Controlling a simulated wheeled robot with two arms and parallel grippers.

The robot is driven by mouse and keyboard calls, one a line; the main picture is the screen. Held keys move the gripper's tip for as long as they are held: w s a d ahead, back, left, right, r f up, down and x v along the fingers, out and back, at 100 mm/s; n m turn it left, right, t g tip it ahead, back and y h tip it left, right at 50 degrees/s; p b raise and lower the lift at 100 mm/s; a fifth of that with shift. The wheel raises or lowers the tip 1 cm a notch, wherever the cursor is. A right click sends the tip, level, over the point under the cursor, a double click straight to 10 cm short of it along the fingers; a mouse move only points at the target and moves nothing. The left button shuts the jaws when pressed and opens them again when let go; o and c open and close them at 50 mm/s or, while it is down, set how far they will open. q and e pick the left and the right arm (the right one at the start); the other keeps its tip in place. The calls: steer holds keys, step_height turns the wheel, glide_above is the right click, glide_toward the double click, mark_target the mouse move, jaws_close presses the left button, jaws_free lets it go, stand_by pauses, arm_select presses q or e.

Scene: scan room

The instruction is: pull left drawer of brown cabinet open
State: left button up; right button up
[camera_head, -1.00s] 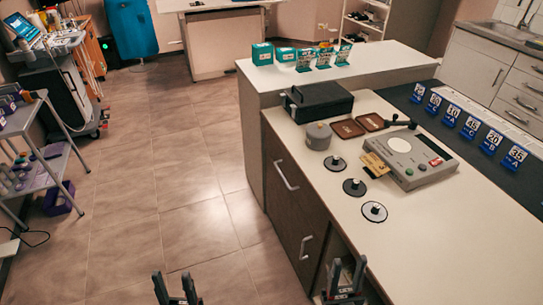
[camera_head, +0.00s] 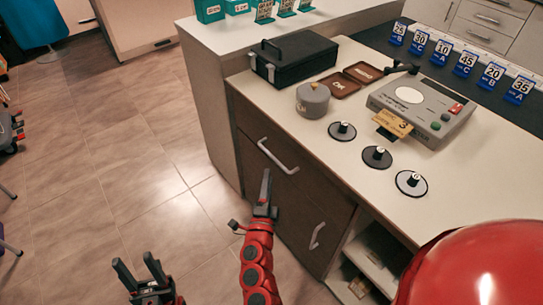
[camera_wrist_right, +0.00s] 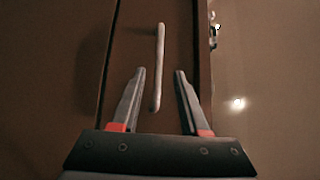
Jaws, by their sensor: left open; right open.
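The brown cabinet (camera_head: 297,208) stands under the light counter, with its dark fronts facing the floor area. A pale bar handle (camera_head: 278,157) sits on its upper front, which looks closed. A second handle (camera_head: 317,236) is lower and to the right. My right gripper (camera_head: 265,184) is in front of the cabinet, just below the upper handle, seen edge-on. In the right wrist view my right gripper (camera_wrist_right: 160,72) is open, and a bar handle (camera_wrist_right: 158,65) appears between its fingers; depth and contact are unclear. My left gripper (camera_head: 139,264) is open and empty, low over the floor.
The counter (camera_head: 335,172) carries a black case (camera_head: 302,62), a grey round pot (camera_head: 312,99), several dark discs and a grey device (camera_head: 425,108). Open shelves (camera_head: 372,262) are right of the brown fronts. My red arm covers the lower right.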

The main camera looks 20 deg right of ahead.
mark_target(271, 155)
steer(key=x, duration=0.9)
steer(key=shift+w+d, duration=0.1)
steer(key=shift+w, duration=0.15)
steer(key=shift+f, duration=0.1)
jaws_close()
stand_by(0.9)
